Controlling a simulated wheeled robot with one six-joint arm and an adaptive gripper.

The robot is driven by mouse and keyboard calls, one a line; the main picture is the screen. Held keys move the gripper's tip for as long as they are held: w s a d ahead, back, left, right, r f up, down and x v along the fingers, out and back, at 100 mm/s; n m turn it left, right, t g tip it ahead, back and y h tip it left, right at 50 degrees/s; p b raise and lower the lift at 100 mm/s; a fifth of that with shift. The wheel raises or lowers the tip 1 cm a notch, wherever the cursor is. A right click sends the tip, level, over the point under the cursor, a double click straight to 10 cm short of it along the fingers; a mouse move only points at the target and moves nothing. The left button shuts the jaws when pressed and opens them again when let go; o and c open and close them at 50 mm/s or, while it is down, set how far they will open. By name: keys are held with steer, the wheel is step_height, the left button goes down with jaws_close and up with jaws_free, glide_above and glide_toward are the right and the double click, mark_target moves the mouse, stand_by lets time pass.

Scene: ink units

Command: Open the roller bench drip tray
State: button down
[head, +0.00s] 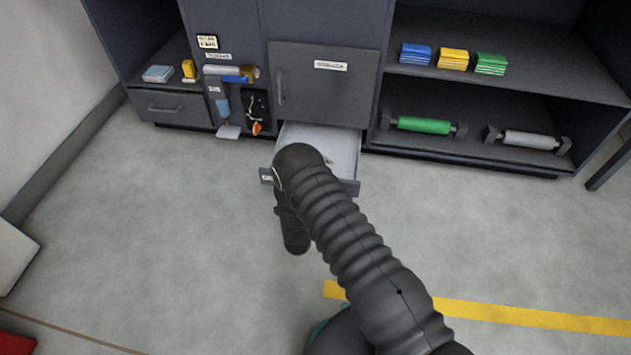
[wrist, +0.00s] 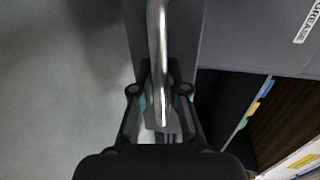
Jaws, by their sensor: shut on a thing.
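The drip tray (head: 343,140) is a pale, shallow drawer with a dark front. In the head view it stands pulled out of the cabinet, below a closed door, with part of its inside showing. In the wrist view, my gripper (wrist: 161,88) is shut on the metal bar handle (wrist: 158,35) of the dark drawer front (wrist: 187,40), a finger on each side of the bar. In the head view my arm covers the middle of the tray front, and my gripper and the handle are hidden behind it.
The closed door (head: 325,90) has its own handle. To the right, open shelves hold coloured packs (head: 453,59), a green roller (head: 423,125) and a grey roller (head: 530,140). A small closed drawer (head: 170,107) and hanging tools (head: 232,95) are left. The surrounding floor (head: 170,230) is clear.

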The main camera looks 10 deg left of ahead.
steer(key=shift+s, duration=0.55)
steer(key=c, duration=1.2)
jaws_free()
steer(key=shift+a, duration=0.1)
steer(key=v, duration=1.2)
